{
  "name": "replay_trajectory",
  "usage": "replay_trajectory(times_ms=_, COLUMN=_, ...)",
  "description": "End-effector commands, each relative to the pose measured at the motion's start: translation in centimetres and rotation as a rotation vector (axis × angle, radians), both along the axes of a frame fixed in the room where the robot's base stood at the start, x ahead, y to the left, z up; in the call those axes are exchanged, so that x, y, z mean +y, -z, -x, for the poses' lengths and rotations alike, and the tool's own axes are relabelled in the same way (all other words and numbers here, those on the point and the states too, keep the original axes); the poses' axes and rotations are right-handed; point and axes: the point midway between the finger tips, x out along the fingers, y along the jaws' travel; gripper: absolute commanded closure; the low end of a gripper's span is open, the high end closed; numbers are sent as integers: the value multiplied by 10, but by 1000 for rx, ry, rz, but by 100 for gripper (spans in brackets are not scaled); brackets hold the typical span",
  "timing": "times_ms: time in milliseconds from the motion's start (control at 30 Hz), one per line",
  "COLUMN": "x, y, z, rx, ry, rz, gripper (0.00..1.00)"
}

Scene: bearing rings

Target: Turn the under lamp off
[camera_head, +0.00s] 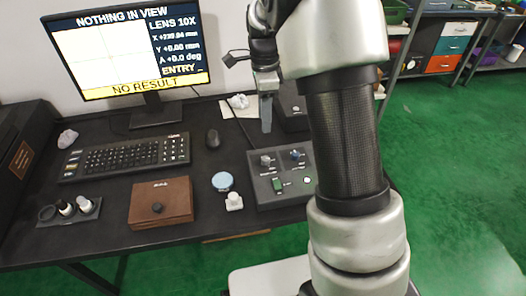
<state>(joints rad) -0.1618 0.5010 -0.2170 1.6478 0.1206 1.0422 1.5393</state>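A dark control box (265,198) lies on the black desk, left of my arm. It carries a grey knob or lever (266,160), a blue-topped one (296,155), a green switch (277,185) and a round whitish button or light (307,180). Its labels are too small to read, so I cannot tell which control is the under lamp's. My gripper (266,115) points down above the desk, behind the box in the picture and apart from its controls. Its fingers overlap from this side, so their opening does not show. My arm stands close to the box's right side.
A monitor (128,50) reads "NOTHING IN VIEW" and "NO RESULT". A keyboard (125,157), mouse (213,139), brown box (160,203), pale-blue disc (222,181), small white item (234,202) and holder with small parts (70,209) lie on the desk. Another dark unit (292,108) stands behind.

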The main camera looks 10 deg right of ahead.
Motion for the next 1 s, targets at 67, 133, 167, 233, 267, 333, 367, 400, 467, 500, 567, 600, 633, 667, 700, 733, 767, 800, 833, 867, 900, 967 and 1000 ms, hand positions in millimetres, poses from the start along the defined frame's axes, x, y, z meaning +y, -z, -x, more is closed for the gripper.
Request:
replay_trajectory(times_ms=67, x=-1, y=19, z=2, rx=5, ry=0, rz=0, gripper=60)
replay_trajectory(times_ms=133, x=-1, y=35, z=3, rx=5, ry=0, rz=0, gripper=60)
replay_trajectory(times_ms=167, x=-1, y=42, z=3, rx=5, ry=-1, rz=0, gripper=60)
replay_trajectory(times_ms=233, x=0, y=57, z=3, rx=4, ry=-2, rz=0, gripper=60)
replay_trajectory(times_ms=267, x=0, y=63, z=4, rx=4, ry=-2, rz=0, gripper=60)
replay_trajectory(times_ms=333, x=0, y=79, z=4, rx=4, ry=-2, rz=0, gripper=60)
replay_trajectory(times_ms=367, x=0, y=85, z=5, rx=5, ry=-2, rz=0, gripper=60)
replay_trajectory(times_ms=400, x=0, y=94, z=5, rx=4, ry=-2, rz=0, gripper=60)
replay_trajectory(times_ms=467, x=0, y=106, z=5, rx=3, ry=-1, rz=0, gripper=60)
replay_trajectory(times_ms=500, x=0, y=114, z=5, rx=4, ry=-1, rz=0, gripper=60)
replay_trajectory(times_ms=567, x=0, y=125, z=6, rx=3, ry=-2, rz=0, gripper=60)
replay_trajectory(times_ms=600, x=0, y=131, z=6, rx=3, ry=-2, rz=-1, gripper=60)
replay_trajectory(times_ms=633, x=0, y=135, z=6, rx=3, ry=-2, rz=0, gripper=60)
replay_trajectory(times_ms=667, x=0, y=139, z=6, rx=3, ry=-2, rz=0, gripper=60)
replay_trajectory(times_ms=700, x=0, y=143, z=6, rx=2, ry=-2, rz=0, gripper=60)
replay_trajectory(times_ms=733, x=0, y=146, z=6, rx=2, ry=-2, rz=0, gripper=60)
replay_trajectory(times_ms=767, x=0, y=148, z=6, rx=2, ry=-2, rz=0, gripper=60)
replay_trajectory(times_ms=800, x=0, y=150, z=6, rx=1, ry=-2, rz=0, gripper=60)
replay_trajectory(times_ms=833, x=0, y=152, z=6, rx=1, ry=-2, rz=0, gripper=60)
replay_trajectory(times_ms=867, x=0, y=153, z=6, rx=0, ry=-2, rz=0, gripper=60)
replay_trajectory(times_ms=900, x=0, y=154, z=6, rx=0, ry=-3, rz=0, gripper=60)
replay_trajectory(times_ms=967, x=0, y=154, z=6, rx=0, ry=-3, rz=0, gripper=60)
replay_trajectory(times_ms=1000, x=0, y=154, z=6, rx=0, ry=-3, rz=0, gripper=60)
